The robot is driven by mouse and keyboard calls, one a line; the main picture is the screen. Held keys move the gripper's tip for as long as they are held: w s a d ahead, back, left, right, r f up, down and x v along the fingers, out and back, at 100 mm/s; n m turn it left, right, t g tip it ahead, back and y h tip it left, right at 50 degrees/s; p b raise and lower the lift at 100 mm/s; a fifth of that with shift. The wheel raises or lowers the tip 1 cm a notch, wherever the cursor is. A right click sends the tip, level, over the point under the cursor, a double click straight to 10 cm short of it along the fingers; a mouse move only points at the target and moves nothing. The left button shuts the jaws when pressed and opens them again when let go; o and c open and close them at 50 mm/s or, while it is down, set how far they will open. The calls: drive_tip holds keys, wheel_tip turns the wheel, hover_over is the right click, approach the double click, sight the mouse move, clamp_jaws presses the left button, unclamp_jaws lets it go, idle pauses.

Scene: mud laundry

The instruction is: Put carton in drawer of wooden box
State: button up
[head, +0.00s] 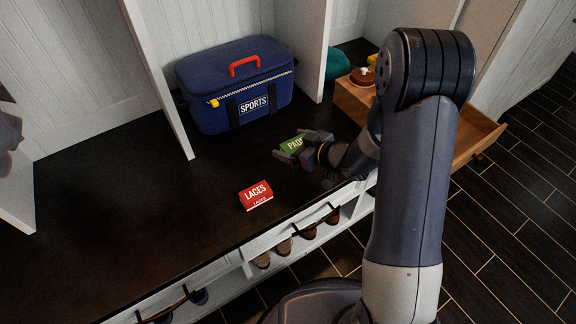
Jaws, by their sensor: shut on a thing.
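My gripper (302,147) is shut on a small green carton (293,143) with white lettering that is partly covered by the fingers. It is over the dark bench top, in front of the blue bag; I cannot tell whether the carton touches the bench. A red carton (256,194) marked LACES lies on the bench to the left and nearer. The wooden box (352,101) stands on the bench at the right, partly hidden by my arm. Its drawer (487,139) appears pulled out to the right; its inside is mostly hidden.
A blue SPORTS bag (233,83) with a red handle stands at the back. White dividers (160,70) rise from the bench (130,205). The bench's left part is clear.

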sight(293, 170)
wheel_tip(293, 170, down, 9)
drive_tip(key=b, duration=0.2)
drive_tip(key=shift+b, duration=0.35)
drive_tip(key=shift+f, duration=0.2)
drive_tip(key=o, duration=0.8)
drive_tip(key=shift+r, duration=0.1)
drive_tip(key=shift+o, duration=0.2)
drive_tip(key=shift+r, duration=0.1)
